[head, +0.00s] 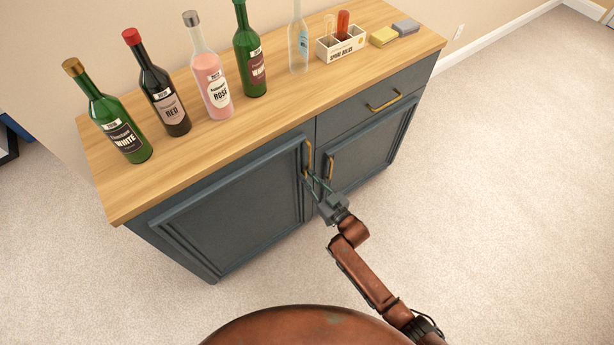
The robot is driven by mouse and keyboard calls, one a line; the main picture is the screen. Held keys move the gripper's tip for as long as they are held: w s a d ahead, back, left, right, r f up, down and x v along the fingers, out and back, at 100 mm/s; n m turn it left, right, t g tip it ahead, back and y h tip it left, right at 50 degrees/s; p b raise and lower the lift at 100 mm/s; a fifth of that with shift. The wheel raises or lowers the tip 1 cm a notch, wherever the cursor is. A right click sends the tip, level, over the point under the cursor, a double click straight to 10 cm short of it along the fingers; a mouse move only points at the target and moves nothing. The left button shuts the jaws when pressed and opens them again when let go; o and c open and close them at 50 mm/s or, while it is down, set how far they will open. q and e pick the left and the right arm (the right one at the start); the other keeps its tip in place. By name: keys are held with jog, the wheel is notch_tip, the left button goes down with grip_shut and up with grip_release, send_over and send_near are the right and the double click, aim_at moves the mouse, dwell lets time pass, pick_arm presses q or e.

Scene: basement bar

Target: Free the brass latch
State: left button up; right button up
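The blue-grey cabinet (245,200) has two doors with upright brass handles near where they meet. The left brass handle (308,157) is on the left door, and the right brass handle (331,167) is on the right door. I cannot make out a separate brass latch at this size. My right gripper (313,178) is in front of the doors, with its fingers spread and pointing at the lower part of the left handle. I cannot tell whether they touch it. Both doors look closed. My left gripper is out of view.
Several bottles (165,95) stand on the wooden top (290,105). A white crate (340,45) with tubes and two sponges (384,36) are at its right end. A closed drawer has a brass pull (384,102). The carpet (510,170) to the right is clear.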

jog(key=v, duration=1.1)
jog(key=shift+s+d, duration=0.15)
jog(key=shift+s, duration=0.15)
